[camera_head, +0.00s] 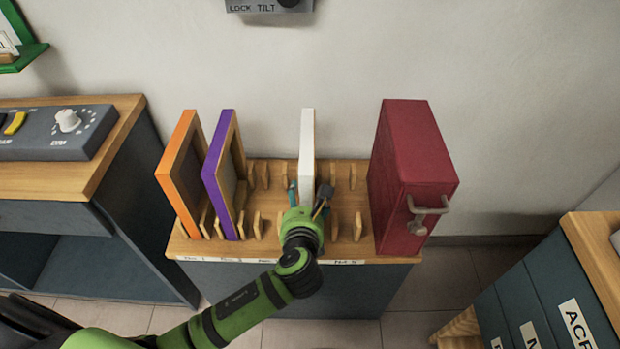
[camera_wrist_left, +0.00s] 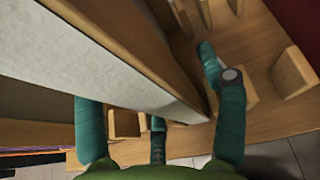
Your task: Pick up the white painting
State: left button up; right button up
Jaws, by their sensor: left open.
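The white painting (camera_head: 307,135) stands upright in a slot of the wooden rack, seen edge-on in the head view. Its pale edge (camera_wrist_left: 110,62) runs diagonally through the left wrist view, with a brown side next to it. My left gripper (camera_head: 308,195) is at the front of the painting, with its teal fingers open. In the left wrist view the open fingers (camera_wrist_left: 150,85) lie on both sides of the painting's edge. I cannot tell whether any finger touches it. The arm hides the painting's lower front. My right gripper is not in view.
The wooden rack (camera_head: 265,180) has several pegs. An orange-framed painting (camera_head: 180,165) and a purple-framed painting (camera_head: 222,170) stand left of the white one. A dark red case (camera_head: 412,170) with a handle stands right. Cabinets flank the rack, and a wall rises behind.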

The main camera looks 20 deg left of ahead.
pick_arm(q)
jog(key=shift+r, duration=0.1)
grip_shut()
